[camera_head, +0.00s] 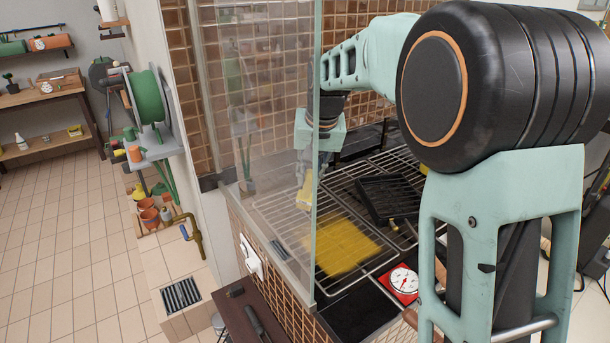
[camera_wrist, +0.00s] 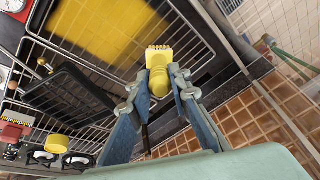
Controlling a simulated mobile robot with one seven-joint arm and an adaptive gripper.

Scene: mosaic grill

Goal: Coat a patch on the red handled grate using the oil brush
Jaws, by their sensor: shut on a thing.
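My gripper (camera_wrist: 161,85) is shut on the oil brush (camera_wrist: 159,76), a yellow brush with pale bristles at its far end. In the head view, my gripper (camera_head: 308,165) and the yellow brush (camera_head: 305,192) show through a clear panel, over the left side of the wire grate (camera_head: 376,266). A streaky yellow patch (camera_head: 346,246) covers part of the grate; it also shows at the top of the wrist view (camera_wrist: 100,28). The brush head is beside this patch. I cannot tell whether the bristles touch the wires. No red handle shows clearly on this grate.
A black pan (camera_head: 388,198) lies on the grates right of the brush. A red square gauge (camera_head: 402,282) sits at the front right. The clear panel (camera_head: 270,140) stands along the grill's left side. A hose reel (camera_head: 148,98) is further left.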

